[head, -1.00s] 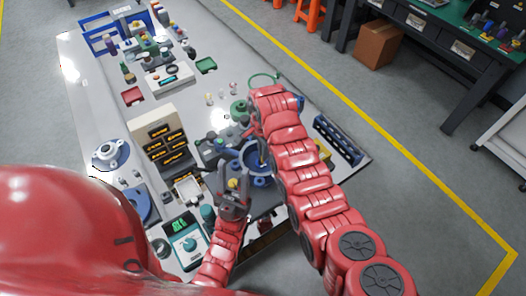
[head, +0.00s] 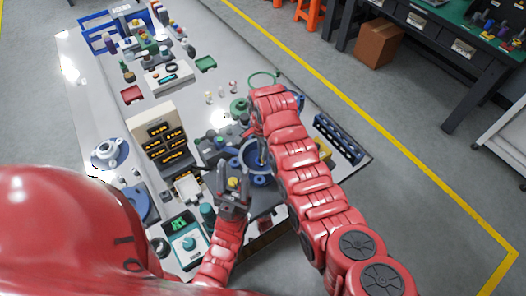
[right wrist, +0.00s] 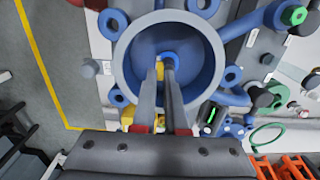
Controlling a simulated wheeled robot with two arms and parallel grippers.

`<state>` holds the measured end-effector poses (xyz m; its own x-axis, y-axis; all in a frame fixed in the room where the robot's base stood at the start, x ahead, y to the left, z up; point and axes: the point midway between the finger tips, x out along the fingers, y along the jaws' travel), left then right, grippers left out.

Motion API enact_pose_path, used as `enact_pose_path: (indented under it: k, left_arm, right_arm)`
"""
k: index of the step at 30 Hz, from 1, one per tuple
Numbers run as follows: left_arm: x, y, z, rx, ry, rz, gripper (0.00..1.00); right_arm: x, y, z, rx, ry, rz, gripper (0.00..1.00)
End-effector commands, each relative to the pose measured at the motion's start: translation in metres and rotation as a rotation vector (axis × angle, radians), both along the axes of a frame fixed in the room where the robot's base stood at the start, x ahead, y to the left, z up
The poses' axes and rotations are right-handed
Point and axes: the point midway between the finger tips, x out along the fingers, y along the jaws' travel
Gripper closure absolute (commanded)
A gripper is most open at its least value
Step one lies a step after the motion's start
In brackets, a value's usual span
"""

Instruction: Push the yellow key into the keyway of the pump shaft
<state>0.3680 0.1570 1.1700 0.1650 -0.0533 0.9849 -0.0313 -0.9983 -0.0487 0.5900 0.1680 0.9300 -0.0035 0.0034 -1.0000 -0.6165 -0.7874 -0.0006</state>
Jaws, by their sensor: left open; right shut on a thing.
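The blue pump housing (head: 256,178) stands on the table in the head view, and its round open bowl (right wrist: 207,65) fills the upper middle of the right wrist view. The blue end of the pump shaft (right wrist: 171,59) shows inside the bowl. My right gripper (right wrist: 165,72) reaches into the bowl, shut on the small yellow key (right wrist: 159,71) beside the shaft. The fingers hide most of the key and I cannot see the keyway. My left gripper (head: 232,172) is open and empty, just left of the housing in the head view.
A parts rack (head: 160,140) with several bins stands left of the housing. A device with a green display (head: 184,243) is at the near edge. A dark blue rack (head: 338,138) lies to the right. Grey and green parts crowd behind the housing.

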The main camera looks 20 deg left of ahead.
Motion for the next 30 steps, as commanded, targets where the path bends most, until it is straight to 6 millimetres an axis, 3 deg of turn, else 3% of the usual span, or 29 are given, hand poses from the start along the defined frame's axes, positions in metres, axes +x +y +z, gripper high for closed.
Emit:
enact_pose_path:
  k: [18, 19, 24, 30]
  left_arm:
    - [0.0, 0.0, -0.0058, 0.0, 0.0, 0.0, 0.54]
    - [0.0001, 0.0, -0.0057, 0.0, 0.0, 0.0, 0.54]
    - [0.0, 0.0, -0.0053, 0.0, 0.0, 0.0, 0.54]
    - [0.0, 0.0, -0.0054, 0.0, 0.0, 0.0, 0.54]
  right_arm:
    - [0.0001, -0.0002, -0.0052, 0.0, 0.0, 0.0, 1.0]
    - [0.0001, -0.0002, -0.005, 0.0, 0.0, 0.0, 0.88]
    - [0.0, -0.0001, -0.0048, 0.0, 0.0, 0.0, 0.57]
    - [-0.0001, -0.0001, -0.0049, 0.0, 0.0, 0.0, 0.55]
